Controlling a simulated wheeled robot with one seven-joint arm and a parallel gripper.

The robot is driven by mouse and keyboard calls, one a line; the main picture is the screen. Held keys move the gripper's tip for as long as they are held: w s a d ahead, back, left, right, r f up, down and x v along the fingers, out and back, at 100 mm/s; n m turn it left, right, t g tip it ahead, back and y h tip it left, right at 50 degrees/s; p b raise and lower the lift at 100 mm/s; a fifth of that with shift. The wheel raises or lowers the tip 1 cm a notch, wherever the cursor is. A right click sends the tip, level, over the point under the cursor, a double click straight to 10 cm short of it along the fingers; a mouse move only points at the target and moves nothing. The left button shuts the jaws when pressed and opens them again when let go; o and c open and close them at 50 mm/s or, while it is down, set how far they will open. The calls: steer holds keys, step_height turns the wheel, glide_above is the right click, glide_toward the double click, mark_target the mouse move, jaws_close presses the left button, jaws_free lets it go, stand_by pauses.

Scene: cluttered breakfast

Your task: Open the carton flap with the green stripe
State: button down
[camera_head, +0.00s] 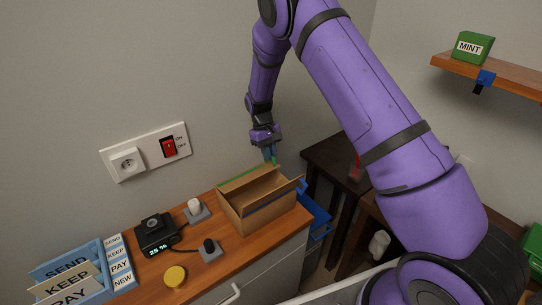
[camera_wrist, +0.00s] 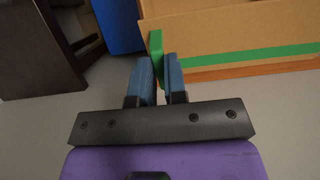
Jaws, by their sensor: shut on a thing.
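The brown cardboard carton (camera_head: 258,212) stands on the wooden counter, its top at least partly open. A green stripe (camera_head: 238,176) runs along its back edge; in the wrist view the green stripe (camera_wrist: 250,57) crosses a cardboard panel. My gripper (camera_head: 270,154) is at the carton's back right corner. In the wrist view my gripper (camera_wrist: 160,78) has its two blue fingers close together, shut on a small green tab (camera_wrist: 155,48) beside the striped panel. How far the striped flap is tilted is hard to tell from the head view.
A front flap with a dark blue stripe (camera_head: 270,207) shows on the carton. Left of it are a white knob (camera_head: 194,207), a black knob (camera_head: 209,246), a black device (camera_head: 154,233) and a yellow disc (camera_head: 175,276). A wall switch (camera_head: 169,147) is behind. A blue bin (camera_head: 315,215) is at right.

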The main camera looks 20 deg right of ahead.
steer(key=shift+w+a+r+g, duration=0.1)
steer(key=shift+w+g, duration=0.15)
steer(key=shift+g, duration=0.15)
steer(key=c, duration=1.2)
jaws_free()
steer(key=shift+o, duration=0.2)
steer(key=shift+r, duration=0.65)
steer(key=shift+s+r, duration=0.2)
steer(key=shift+r, duration=1.05)
steer(key=s, duration=1)
steer(key=s+r, duration=0.1)
steer(key=s, duration=0.4)
steer(key=shift+s+r, duration=0.1)
steer(key=shift+s, duration=0.2)
